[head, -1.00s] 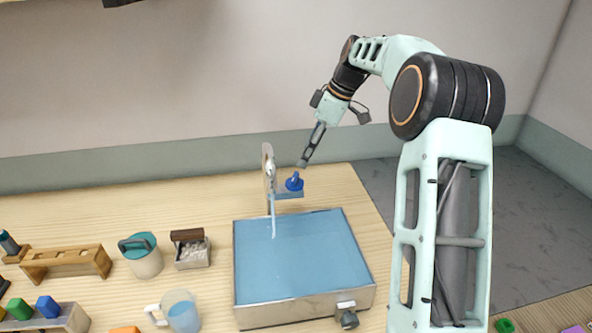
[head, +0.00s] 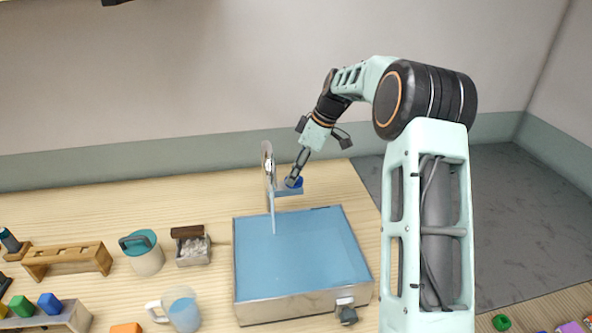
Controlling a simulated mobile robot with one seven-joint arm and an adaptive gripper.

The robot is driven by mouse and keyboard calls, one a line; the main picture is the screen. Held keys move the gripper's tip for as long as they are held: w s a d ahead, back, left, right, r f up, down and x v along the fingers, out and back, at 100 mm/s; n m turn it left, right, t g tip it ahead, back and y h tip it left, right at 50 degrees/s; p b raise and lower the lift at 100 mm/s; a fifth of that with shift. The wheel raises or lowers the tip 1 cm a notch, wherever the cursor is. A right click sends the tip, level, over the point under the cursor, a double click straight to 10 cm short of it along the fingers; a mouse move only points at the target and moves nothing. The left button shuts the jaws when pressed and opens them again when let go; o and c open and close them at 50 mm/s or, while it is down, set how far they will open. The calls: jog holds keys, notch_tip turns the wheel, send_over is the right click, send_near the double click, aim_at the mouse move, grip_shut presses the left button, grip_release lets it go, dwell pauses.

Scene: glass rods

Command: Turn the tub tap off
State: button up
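The tub (head: 243,310) is a metal basin filled with blue water on the wooden table. Its tap (head: 268,165) is a silver spout at the back edge, and a stream of water (head: 272,217) falls from it into the tub. The blue tap handle (head: 298,183) sits on a small bracket to the right of the spout. My gripper (head: 291,181) points down at the handle and overlaps it in the head view, covering part of it. The fingers look close together, but whether they are shut, or touch the handle, is too small to tell.
A lidded jar (head: 147,257), a box of pale pieces (head: 193,250) and a mug of blue liquid (head: 181,309) stand left of the tub. A wooden rack (head: 67,261) is farther left. A dark drain knob (head: 348,315) is on the tub's front.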

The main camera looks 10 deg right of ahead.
jog(key=c, duration=0.7)
jog(key=shift+o, duration=0.2)
jog(key=shift+m+b, duration=0.4)
jog(key=shift+b, duration=0.05)
jog(key=shift+f+m+t+b, duration=0.15)
jog(key=shift+m+t+b, duration=0.25)
jog(key=shift+m+b, duration=0.25)
jog(key=shift+s+a+m+t+h+b, duration=0.15)
jog(key=shift+m+t+h+b, duration=0.25)
jog(key=shift+m+b, duration=0.65)
jog(key=m, duration=0.2)
jog(key=m+h+b, duration=0.1)
jog(key=m, duration=0.1)
jog(key=shift+a+r+m+t+h, duration=0.2)
jog(key=shift+m+t+h, duration=0.1)
jog(key=shift+t, duration=0.1)
jog(key=m+h, duration=0.1)
jog(key=m, duration=0.3)
jog(key=shift+h, duration=0.3)
jog(key=shift+m, duration=0.3)
jog(key=o, duration=1.2)
jog(key=shift+c, duration=0.2)
